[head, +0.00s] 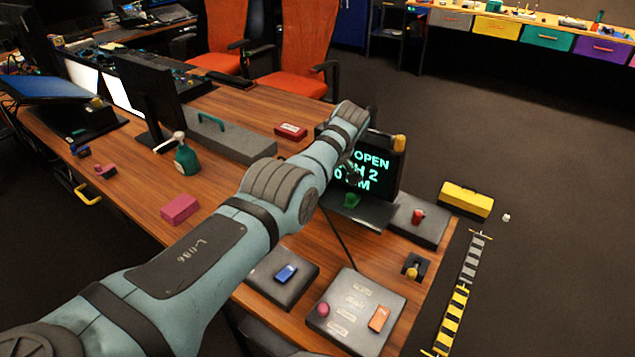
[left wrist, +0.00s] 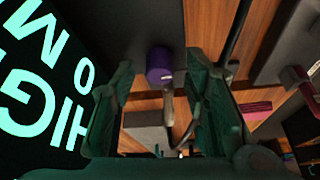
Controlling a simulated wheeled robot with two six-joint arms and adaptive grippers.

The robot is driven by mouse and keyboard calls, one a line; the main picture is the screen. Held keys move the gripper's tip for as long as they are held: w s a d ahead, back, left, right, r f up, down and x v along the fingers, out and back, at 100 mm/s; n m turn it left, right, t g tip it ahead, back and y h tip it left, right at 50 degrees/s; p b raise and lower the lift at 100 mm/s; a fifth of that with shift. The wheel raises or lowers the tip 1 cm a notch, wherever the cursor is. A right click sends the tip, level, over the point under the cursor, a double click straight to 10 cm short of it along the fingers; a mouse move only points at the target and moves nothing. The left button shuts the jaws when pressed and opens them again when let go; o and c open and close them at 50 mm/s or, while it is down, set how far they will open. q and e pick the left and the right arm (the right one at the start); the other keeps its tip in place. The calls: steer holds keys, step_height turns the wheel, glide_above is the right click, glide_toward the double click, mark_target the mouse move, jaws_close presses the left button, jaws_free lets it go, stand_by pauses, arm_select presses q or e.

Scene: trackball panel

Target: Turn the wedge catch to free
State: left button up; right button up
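I cannot tell for certain which part is the wedge catch. In the left wrist view a short purple knob (left wrist: 159,65) is near a dark panel, between and beyond the fingers of my left gripper (left wrist: 160,78). Those fingers are spread, and I see no contact with the knob. My right gripper is not in view.
A grey board (head: 357,310) with a pink knob and an orange switch lies at the front. A red knob (head: 417,216) and a yellow-tipped lever (head: 412,266) are right of the screen. A green bottle (head: 187,160) and grey box (head: 228,140) stand behind the arm.

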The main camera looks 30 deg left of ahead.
arm_select(q)
steer(key=v, duration=1.2)
steer(key=shift+a, duration=0.1)
